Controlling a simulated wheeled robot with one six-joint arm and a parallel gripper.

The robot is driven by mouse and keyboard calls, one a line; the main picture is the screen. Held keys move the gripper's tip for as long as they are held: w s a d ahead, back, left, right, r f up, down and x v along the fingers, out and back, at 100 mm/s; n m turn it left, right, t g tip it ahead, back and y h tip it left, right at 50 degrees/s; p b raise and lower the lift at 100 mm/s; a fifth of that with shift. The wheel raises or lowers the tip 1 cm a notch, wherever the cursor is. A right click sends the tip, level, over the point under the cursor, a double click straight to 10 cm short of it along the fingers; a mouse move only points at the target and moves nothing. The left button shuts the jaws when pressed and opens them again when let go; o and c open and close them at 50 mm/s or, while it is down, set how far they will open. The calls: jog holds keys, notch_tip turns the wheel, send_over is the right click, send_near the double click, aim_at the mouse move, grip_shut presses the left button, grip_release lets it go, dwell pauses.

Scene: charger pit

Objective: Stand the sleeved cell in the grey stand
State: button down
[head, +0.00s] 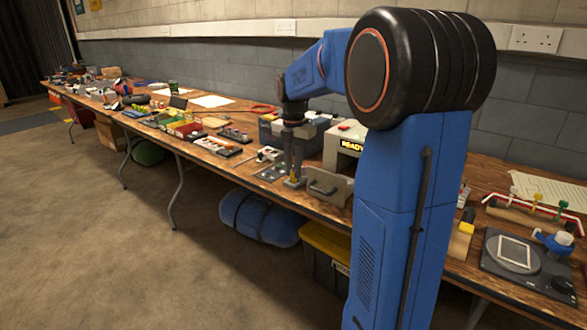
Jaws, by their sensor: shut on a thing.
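My gripper (294,168) points straight down over the front part of the long bench, left of my blue arm column. It is shut on a small yellow-gold thing (295,182), which looks like the sleeved cell. Its details are too small to read, and I cannot tell whether its lower end touches anything. A flat grey plate (270,173) lies just left of the gripper; I cannot tell whether it is the grey stand or part of it.
A grey box front with a handle (325,187) is close to the gripper's right. Behind it stands a pale unit with a lit "READY" sign (350,145), partly hidden by my arm. A dark blue-grey case (272,130) stands behind the gripper. Tools crowd the bench to the left.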

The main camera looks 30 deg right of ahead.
jog(key=shift+f, duration=0.3)
dwell(0.5)
jog(key=c, duration=1.6)
grip_release()
jog(key=shift+o, duration=0.2)
jog(key=shift+r, duration=3.5)
